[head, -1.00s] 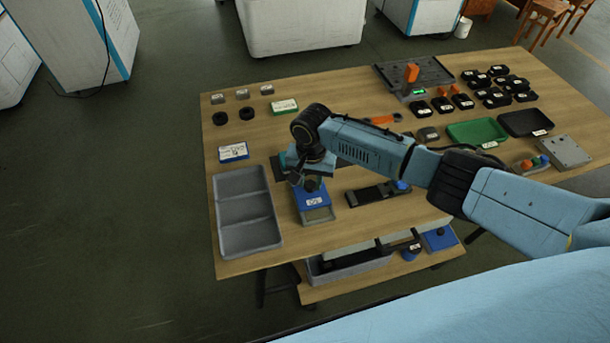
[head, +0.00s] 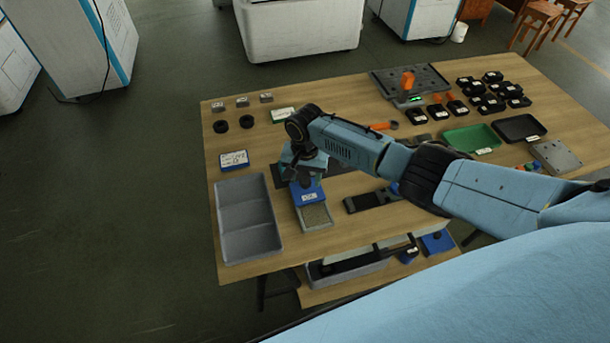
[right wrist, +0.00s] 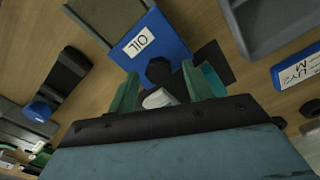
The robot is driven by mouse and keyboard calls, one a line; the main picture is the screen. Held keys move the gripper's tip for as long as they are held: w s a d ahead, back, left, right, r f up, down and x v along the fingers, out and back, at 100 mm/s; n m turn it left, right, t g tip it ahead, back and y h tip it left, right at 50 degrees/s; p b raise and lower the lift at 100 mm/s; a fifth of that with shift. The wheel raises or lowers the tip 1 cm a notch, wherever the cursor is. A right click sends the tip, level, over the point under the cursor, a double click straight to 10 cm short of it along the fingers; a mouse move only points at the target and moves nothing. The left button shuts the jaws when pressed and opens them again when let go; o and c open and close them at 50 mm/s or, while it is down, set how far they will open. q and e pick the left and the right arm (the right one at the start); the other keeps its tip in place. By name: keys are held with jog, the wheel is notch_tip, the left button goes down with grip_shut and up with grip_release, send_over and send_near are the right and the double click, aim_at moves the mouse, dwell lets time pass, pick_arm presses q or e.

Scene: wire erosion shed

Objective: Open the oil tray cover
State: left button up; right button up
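The blue oil tray cover (head: 309,194), with a white OIL label, lies slid back on the oil tray (head: 316,228). The tray's near part is uncovered and shows a grainy, light interior. In the right wrist view the cover (right wrist: 165,35) has a black knob (right wrist: 157,69) at its end. My right gripper (head: 308,170) is over the cover's far end. In the right wrist view its two green fingers (right wrist: 162,84) stand apart on either side of the knob, with gaps visible. My left gripper is out of view.
A grey compartment bin (head: 247,218) stands left of the tray, with a labelled blue-edged box (head: 234,160) behind it. A black device (head: 370,201) lies to the right. A green tray (head: 470,139) and several black parts are farther right.

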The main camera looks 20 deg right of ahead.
aim_at(306, 180)
notch_tip(306, 180, up, 13)
jog(key=p, duration=0.2)
jog(key=shift+r+p, duration=0.2)
jog(key=shift+p, duration=0.1)
dwell(0.4)
